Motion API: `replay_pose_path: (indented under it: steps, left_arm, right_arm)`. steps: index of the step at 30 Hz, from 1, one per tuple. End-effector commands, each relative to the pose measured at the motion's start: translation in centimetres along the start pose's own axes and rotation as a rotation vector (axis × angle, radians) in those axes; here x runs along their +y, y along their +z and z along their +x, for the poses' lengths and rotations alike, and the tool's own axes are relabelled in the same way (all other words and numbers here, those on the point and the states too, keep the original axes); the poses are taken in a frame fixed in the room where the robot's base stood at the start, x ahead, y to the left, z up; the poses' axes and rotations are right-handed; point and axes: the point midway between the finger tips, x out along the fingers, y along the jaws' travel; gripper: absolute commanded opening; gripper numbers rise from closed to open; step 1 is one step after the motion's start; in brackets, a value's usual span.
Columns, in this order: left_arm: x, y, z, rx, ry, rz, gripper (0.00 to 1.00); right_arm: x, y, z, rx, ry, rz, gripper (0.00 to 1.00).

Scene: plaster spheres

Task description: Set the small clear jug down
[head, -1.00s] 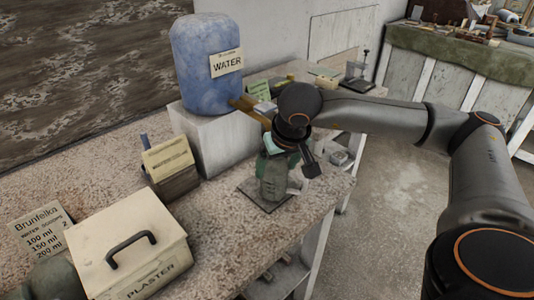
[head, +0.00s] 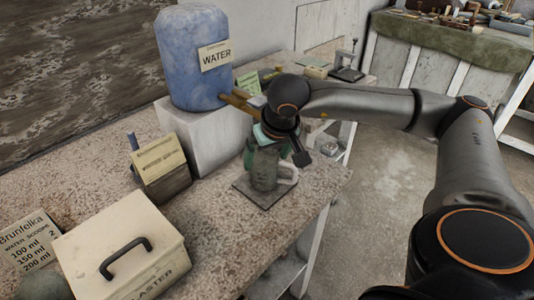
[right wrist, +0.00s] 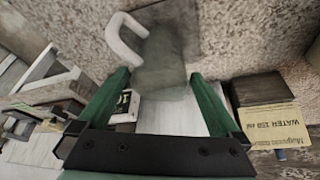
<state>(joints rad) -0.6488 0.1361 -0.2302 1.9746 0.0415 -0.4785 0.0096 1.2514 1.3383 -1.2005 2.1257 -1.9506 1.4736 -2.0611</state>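The small clear jug (head: 266,170), grey-green with a pale handle on its right, stands upright on a dark square mat (head: 247,190) near the bench's right edge. In the right wrist view the jug (right wrist: 168,55) lies just ahead of the fingertips, its white handle to the left. My left gripper is not in view.
A blue water container (head: 195,60) stands on a pale block (head: 205,135) behind the mat. A card holder (head: 162,168) and a plaster box (head: 120,245) stand to the left. The speckled bench (head: 225,225) is clear in front of the mat.

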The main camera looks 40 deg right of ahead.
Motion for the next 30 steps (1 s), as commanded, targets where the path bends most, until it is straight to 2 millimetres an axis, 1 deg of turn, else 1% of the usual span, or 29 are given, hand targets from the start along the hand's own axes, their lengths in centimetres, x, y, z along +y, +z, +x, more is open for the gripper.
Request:
replay_pose_path:
  steps: [5,7,11,15,18,21,25,30]
  left_arm:
    - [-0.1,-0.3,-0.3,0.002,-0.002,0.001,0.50]
    - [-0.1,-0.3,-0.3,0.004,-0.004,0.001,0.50]
    - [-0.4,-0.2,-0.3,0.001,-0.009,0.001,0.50]
    - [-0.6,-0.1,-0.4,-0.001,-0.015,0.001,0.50]
    - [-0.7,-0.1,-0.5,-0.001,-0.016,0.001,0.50]
    - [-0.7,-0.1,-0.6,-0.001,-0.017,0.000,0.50]
    - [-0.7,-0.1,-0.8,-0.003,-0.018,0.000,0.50]
    - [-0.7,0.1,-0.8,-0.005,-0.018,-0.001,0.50]
  right_arm:
    - [0.0,-0.2,-0.7,0.002,-0.001,0.000,1.00]
    - [0.0,-0.2,-1.7,0.003,-0.002,0.001,1.00]
    - [0.0,-0.3,-4.5,0.005,-0.002,0.000,1.00]
    - [0.0,-0.3,-7.6,0.005,-0.002,0.000,1.00]
    - [-0.1,-0.2,-9.6,0.004,-0.002,-0.001,1.00]
    - [-0.1,-0.2,-11.0,0.003,-0.002,-0.001,1.00]
    - [-0.1,-0.2,-12.0,0.001,-0.001,-0.001,1.00]
    - [0.0,-0.1,-12.4,0.000,0.000,-0.001,1.00]
